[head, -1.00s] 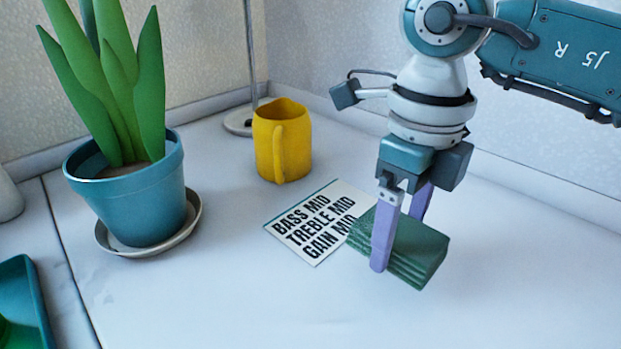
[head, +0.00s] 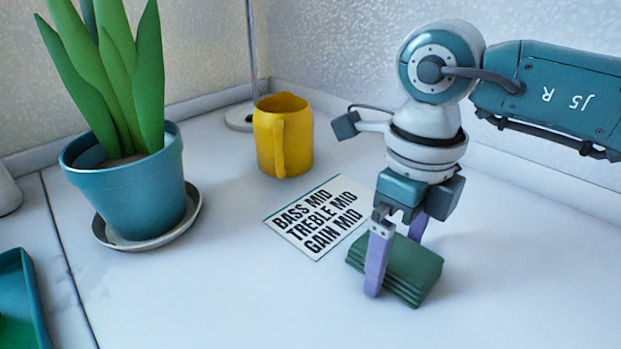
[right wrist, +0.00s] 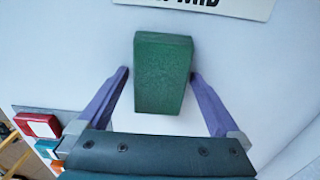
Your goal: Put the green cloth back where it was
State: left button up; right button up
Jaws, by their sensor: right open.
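The green cloth (head: 412,268), a thick folded block, lies on the white table at the front right corner of the lettered card (head: 318,218). My right gripper (head: 394,264) points down over the cloth with one purple finger on each side of it. In the right wrist view the cloth (right wrist: 162,75) sits between the open fingers, with a small gap at the left finger; the right finger is very close to its edge. The far fingertip is hidden behind the cloth in the head view. My left gripper is not in view.
A yellow mug (head: 283,138) stands behind the card. A plant in a blue pot (head: 130,200) stands on a saucer at the left. A teal tray (head: 28,300) is at the lower left. The table front between tray and cloth is clear.

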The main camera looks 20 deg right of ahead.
aim_at(397, 251)
jog(key=shift+r, duration=0.3)
notch_tip(397, 251, up, 12)
jog(key=p, duration=0.3)
jog(key=shift+f, duration=0.15)
